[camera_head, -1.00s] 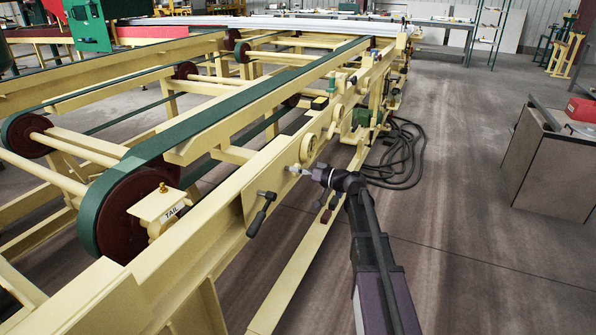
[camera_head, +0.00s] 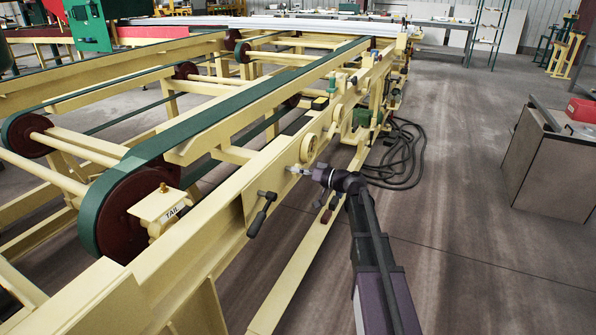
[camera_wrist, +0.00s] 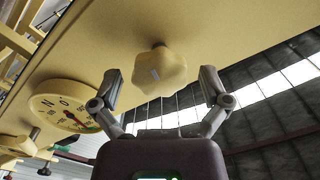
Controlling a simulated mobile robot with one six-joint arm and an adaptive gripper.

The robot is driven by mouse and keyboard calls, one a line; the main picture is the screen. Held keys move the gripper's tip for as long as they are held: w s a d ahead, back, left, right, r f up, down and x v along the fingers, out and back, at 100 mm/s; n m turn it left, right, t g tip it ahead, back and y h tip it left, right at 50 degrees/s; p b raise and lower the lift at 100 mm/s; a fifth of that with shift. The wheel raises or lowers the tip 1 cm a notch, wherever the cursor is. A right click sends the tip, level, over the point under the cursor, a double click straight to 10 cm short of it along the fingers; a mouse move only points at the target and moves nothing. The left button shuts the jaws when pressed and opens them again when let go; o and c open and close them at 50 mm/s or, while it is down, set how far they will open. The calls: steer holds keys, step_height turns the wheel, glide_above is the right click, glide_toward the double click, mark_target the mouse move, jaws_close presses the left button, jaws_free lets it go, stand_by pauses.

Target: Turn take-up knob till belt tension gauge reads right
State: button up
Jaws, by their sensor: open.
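The take-up knob (camera_wrist: 160,72) is a cream, lobed knob with a small grey mark on its face, fixed to the cream frame in the wrist view. My gripper (camera_wrist: 160,78) is open, one finger on each side of the knob, with gaps visible between fingers and knob. The round gauge (camera_wrist: 66,106) is left of the knob, seen at a slant; its coloured marks show, but its reading is too small to tell. In the head view my gripper (camera_head: 300,171) is at the frame's side, just below the gauge (camera_head: 308,148); the knob is hard to make out there.
A black-handled lever (camera_head: 262,213) sticks out of the conveyor frame nearer the camera. The green belt (camera_head: 200,122) runs along the top, past a TAIL plate (camera_head: 172,211). Black hoses (camera_head: 408,155) lie on the floor beyond my arm. Floor to the right is clear up to a cabinet (camera_head: 550,170).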

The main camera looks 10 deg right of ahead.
steer(key=v, duration=1.2)
stand_by(0.6)
steer(key=s+a+f+m+g+h, duration=0.1)
steer(key=s+a+f+g+h, duration=0.45)
steer(key=s+a+f, duration=0.45)
steer(key=s+f+m+g+h, duration=0.3)
steer(key=s+f+g+h, duration=0.2)
steer(key=s+f+h, duration=0.55)
step_height(320, 180, up, 32)
steer(key=s+y+p, duration=0.1)
steer(key=p, duration=2.8)
steer(key=shift+s+p, duration=0.25)
steer(key=shift+p, duration=0.15)
steer(key=shift+f, duration=0.2)
